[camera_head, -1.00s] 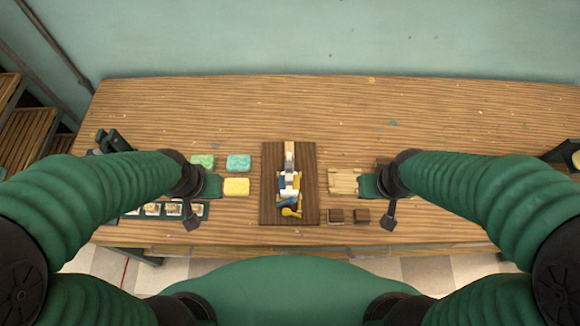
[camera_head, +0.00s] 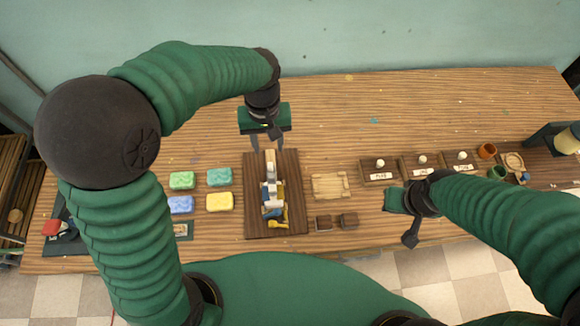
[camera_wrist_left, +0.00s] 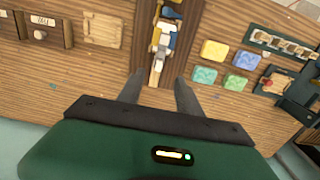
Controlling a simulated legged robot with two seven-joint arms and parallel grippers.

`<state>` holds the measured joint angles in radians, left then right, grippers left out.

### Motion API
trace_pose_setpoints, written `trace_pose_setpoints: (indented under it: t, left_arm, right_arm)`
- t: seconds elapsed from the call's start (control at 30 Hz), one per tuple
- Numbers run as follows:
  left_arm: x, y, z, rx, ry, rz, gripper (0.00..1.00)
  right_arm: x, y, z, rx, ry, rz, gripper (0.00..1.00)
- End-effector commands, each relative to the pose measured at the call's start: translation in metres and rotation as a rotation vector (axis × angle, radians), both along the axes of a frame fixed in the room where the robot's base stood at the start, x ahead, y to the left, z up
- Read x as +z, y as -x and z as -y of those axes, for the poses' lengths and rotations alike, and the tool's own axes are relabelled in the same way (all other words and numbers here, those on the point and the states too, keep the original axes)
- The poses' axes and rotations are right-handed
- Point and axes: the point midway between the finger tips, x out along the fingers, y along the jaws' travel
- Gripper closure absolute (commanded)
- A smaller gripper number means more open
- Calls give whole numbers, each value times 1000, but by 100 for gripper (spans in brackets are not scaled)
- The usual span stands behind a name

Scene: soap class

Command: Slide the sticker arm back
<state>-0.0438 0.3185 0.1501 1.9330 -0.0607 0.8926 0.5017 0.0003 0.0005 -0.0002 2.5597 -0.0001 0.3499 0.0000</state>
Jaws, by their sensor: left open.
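The sticker device (camera_head: 272,192) lies on a dark wooden board (camera_head: 294,212). It has white, blue and yellow parts, with a pale narrow arm (camera_head: 270,163) pointing to the far edge. My left gripper (camera_head: 267,146) is open, pointing down at the far end of the board, its fingers on either side of the pale arm's end. The left wrist view shows the two fingers (camera_wrist_left: 160,76) apart, with the device (camera_wrist_left: 165,32) just beyond them. I cannot tell whether they touch it. My right gripper (camera_head: 394,200) hangs right of the board; its fingers are not clear.
Green, teal, blue and yellow soaps (camera_head: 220,202) lie left of the board. A light wooden tray (camera_head: 331,186) and two dark blocks (camera_head: 349,220) lie right of it. Several labelled boxes (camera_head: 420,165) stand farther right. The table's far side is clear.

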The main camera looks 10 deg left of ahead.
Motion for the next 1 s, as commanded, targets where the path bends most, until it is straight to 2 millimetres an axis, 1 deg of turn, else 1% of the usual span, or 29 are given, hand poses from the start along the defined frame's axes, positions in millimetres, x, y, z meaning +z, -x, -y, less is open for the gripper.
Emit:
trace_pose_setpoints:
  t: [0.07,0.17,0.27,0.5,0.6,0.7,0.83,1.0]
  left_arm:
    - [-3,0,1,5,-1,-3,58]
    - [-18,1,1,5,-1,-5,58]
    - [-42,1,0,3,0,-8,58]
    - [-107,0,0,3,0,-9,58]
    - [-131,1,0,3,0,-7,58]
    - [-149,2,1,2,2,-6,58]
    - [-164,1,1,2,1,-2,58]
    - [-168,0,0,3,1,-1,58]
  right_arm:
    - [0,0,0,1,0,0,100]
    - [1,0,0,1,0,0,100]
    - [3,0,0,1,0,0,100]
    - [6,0,0,1,0,0,100]
    - [7,0,0,1,0,0,100]
    - [9,0,0,0,0,0,100]
    - [9,0,0,0,0,0,100]
    - [9,0,0,0,0,0,100]
